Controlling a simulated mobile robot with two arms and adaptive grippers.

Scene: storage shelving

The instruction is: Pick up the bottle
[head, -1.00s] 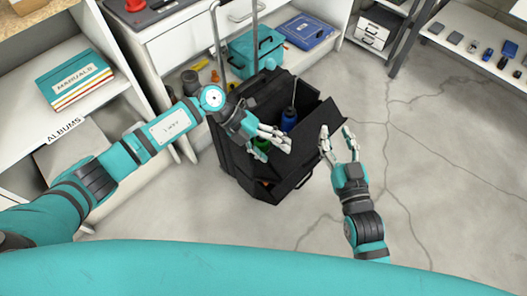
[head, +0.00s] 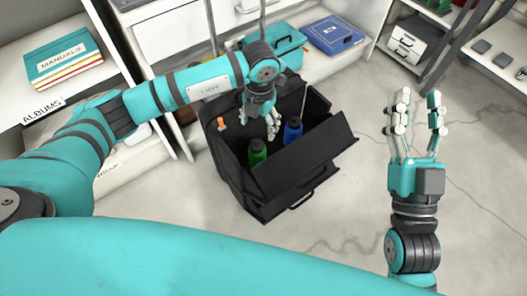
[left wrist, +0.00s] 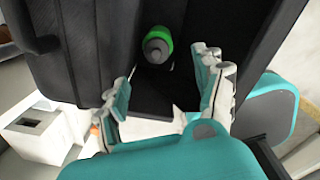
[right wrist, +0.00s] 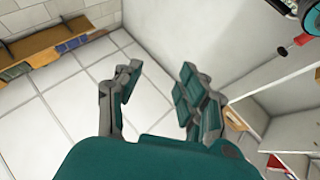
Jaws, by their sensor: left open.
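A green bottle (head: 257,152) and a blue bottle (head: 292,131) stand inside an open black tool case (head: 306,165). The left wrist view shows the green bottle (left wrist: 158,42) with a grey cap, beyond and between my fingertips, apart from them. My left gripper (head: 272,131) is above the case, between the two bottles in the head view. In the left wrist view its fingers (left wrist: 166,88) are spread and empty. My right gripper (head: 418,101) is raised to the right of the case, fingers apart and empty, also in the right wrist view (right wrist: 160,76).
An orange-topped item (head: 221,124) is at the case's left edge. Behind the case are a teal toolbox (head: 275,48) and a blue case (head: 333,35). The floor right of the case is clear.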

